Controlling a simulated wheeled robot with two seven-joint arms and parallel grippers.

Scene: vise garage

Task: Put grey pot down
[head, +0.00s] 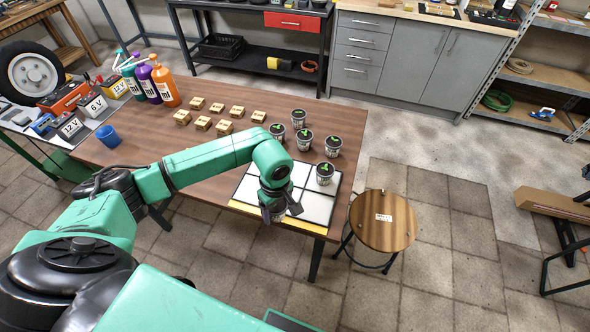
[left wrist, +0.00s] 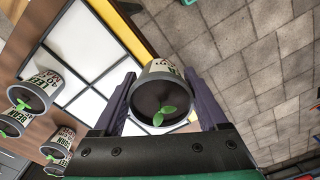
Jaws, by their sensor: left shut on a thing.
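My left gripper (head: 280,210) is shut on a grey pot (left wrist: 160,97) with a green seedling in dark soil. In the left wrist view, the fingers (left wrist: 163,105) press on both sides of the pot. In the head view, the gripper mostly hides this pot, which is near the front edge of a white gridded mat (head: 312,208) with a yellow front strip (head: 262,213). I cannot tell whether the pot touches anything below. Another grey pot (head: 324,173) stands at the mat's back right corner. My right gripper is not in view.
Several similar pots (head: 333,146) stand behind the mat. Several small wooden blocks (head: 223,127), a blue cup (head: 107,136) and bottles (head: 163,88) are on the brown table (head: 140,165). A round stool (head: 383,220) stands right of the table. Some mat cells are bare.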

